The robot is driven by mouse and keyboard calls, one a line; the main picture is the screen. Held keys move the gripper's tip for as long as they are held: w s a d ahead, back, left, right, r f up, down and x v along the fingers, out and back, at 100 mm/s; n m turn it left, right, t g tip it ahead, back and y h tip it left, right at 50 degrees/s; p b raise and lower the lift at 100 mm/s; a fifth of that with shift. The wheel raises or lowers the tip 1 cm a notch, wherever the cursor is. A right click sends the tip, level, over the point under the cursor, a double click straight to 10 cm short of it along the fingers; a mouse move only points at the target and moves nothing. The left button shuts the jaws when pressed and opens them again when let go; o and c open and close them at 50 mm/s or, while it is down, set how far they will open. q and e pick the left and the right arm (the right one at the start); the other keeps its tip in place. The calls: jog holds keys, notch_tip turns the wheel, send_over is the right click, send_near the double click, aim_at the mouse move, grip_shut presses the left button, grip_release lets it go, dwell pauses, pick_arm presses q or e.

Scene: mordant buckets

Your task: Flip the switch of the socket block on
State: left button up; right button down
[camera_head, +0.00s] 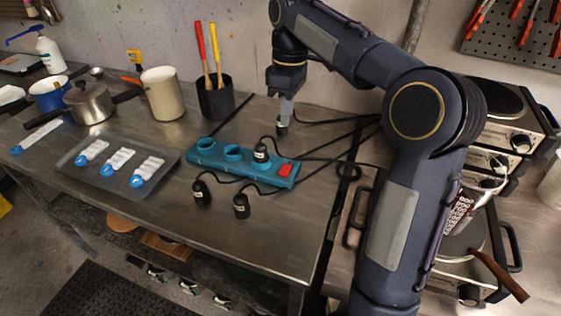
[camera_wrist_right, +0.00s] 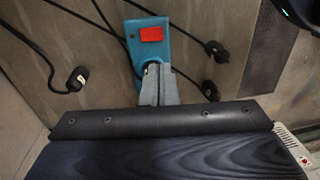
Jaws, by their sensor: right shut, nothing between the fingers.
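The teal socket block (camera_head: 222,167) lies on the metal table, with a black plug in one of its sockets and two round sockets empty. Its red switch (camera_head: 285,170) is at the right end; the switch also shows in the right wrist view (camera_wrist_right: 152,34). I cannot tell which way it is tipped. My right gripper (camera_head: 282,127) is shut and empty, pointing down above the table behind the block, apart from the switch. In the right wrist view its closed fingers (camera_wrist_right: 153,68) overlap the block's near part. My left gripper is not in view.
Two loose black plugs (camera_head: 202,193) (camera_head: 241,206) lie in front of the block, and cables run right. A tray (camera_head: 125,185) with white bundles lies left. A black pot (camera_head: 216,101) with tools stands behind. Hot plates (camera_head: 497,105) stand at the right.

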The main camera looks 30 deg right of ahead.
aim_at(283, 173)
jog(key=f, duration=0.4)
jog(key=a+f+b, duration=0.1)
jog(key=f, duration=0.4)
jog(key=s+f+b, duration=0.1)
jog(key=f, duration=0.4)
jog(key=shift+s+a, duration=0.1)
jog(key=shift+a, duration=0.05)
jog(key=shift+f+b, duration=0.4)
jog(key=shift+b, duration=0.2)
jog(key=shift+s+r, duration=0.1)
jog(key=shift+r, duration=0.15)
jog(key=shift+p, duration=0.3)
